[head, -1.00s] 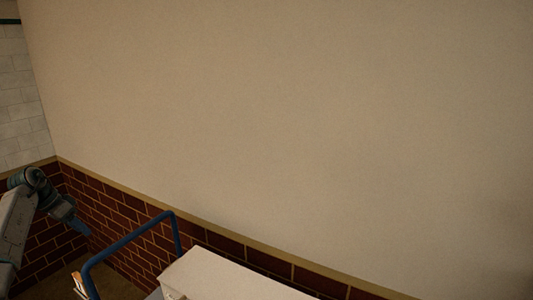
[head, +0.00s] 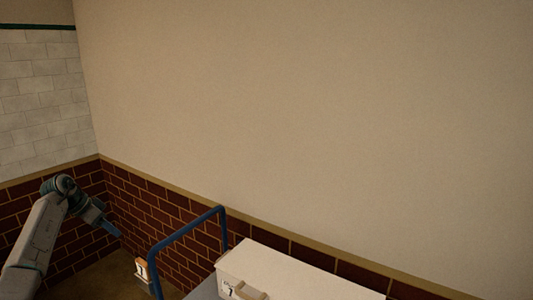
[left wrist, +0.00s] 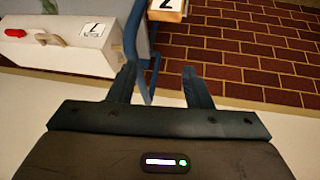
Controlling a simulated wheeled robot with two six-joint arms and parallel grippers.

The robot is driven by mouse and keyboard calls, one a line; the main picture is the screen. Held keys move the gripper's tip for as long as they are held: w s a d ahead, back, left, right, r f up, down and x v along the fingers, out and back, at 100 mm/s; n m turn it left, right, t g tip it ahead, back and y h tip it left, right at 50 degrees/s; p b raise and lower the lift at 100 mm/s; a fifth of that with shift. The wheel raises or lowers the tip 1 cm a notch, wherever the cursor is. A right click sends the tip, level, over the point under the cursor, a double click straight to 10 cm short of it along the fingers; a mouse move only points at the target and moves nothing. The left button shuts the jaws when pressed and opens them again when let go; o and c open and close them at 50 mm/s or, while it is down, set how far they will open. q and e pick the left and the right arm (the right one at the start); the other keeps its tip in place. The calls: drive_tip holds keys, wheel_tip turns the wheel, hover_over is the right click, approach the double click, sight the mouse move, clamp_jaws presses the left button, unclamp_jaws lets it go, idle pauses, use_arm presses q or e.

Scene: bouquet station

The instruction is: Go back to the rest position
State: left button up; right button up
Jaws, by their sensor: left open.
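My left arm comes in from the lower left in the head view, and its gripper (head: 116,231) hangs in the air in front of the brick wall, left of the blue rail. In the left wrist view the two dark fingers of the left gripper (left wrist: 158,82) stand apart with nothing held between them. My right gripper is in neither view.
A blue tubular rail (head: 186,237) edges a cart. It carries a white box (head: 290,270) with a handle and label, which also shows in the left wrist view (left wrist: 65,50). A small labelled box (head: 141,269) is left of the rail. Brick wall (head: 150,215) stands behind.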

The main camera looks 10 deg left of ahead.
use_arm(q)
drive_tip(key=w+d+m+t+h, duration=0.2)
drive_tip(key=d+t, duration=0.5)
drive_tip(key=d, duration=0.5)
drive_tip(key=w+d+m+t+h, duration=0.1)
drive_tip(key=d+m+t+h, duration=0.15)
drive_tip(key=d+t, duration=0.65)
drive_tip(key=s+d+f+n+g+y, duration=0.2)
drive_tip(key=s+f+n+g+y, duration=0.35)
drive_tip(key=s, duration=0.55)
drive_tip(key=s+d+f+n+g+y, duration=0.2)
drive_tip(key=s+f+n+y, duration=0.6)
drive_tip(key=s, duration=0.3)
drive_tip(key=s+d+f+m+g+h, duration=0.1)
drive_tip(key=s+d+f+m+g, duration=0.15)
drive_tip(key=s, duration=0.45)
drive_tip(key=s+d+f+m+g+h, duration=0.15)
drive_tip(key=s+d+g, duration=0.25)
drive_tip(key=s, duration=0.4)
drive_tip(key=s+d+f+m+g+h, duration=0.1)
drive_tip(key=s+d+f+g+h, duration=0.15)
drive_tip(key=s, duration=0.45)
wheel_tip(320, 180, down, 32)
drive_tip(key=a+g+y+b, duration=0.1)
drive_tip(key=a+g, duration=0.1)
drive_tip(key=s+a+f+n+b, duration=0.1)
drive_tip(key=s+f, duration=1.8)
drive_tip(key=f, duration=0.1)
drive_tip(key=shift+g, duration=0.45)
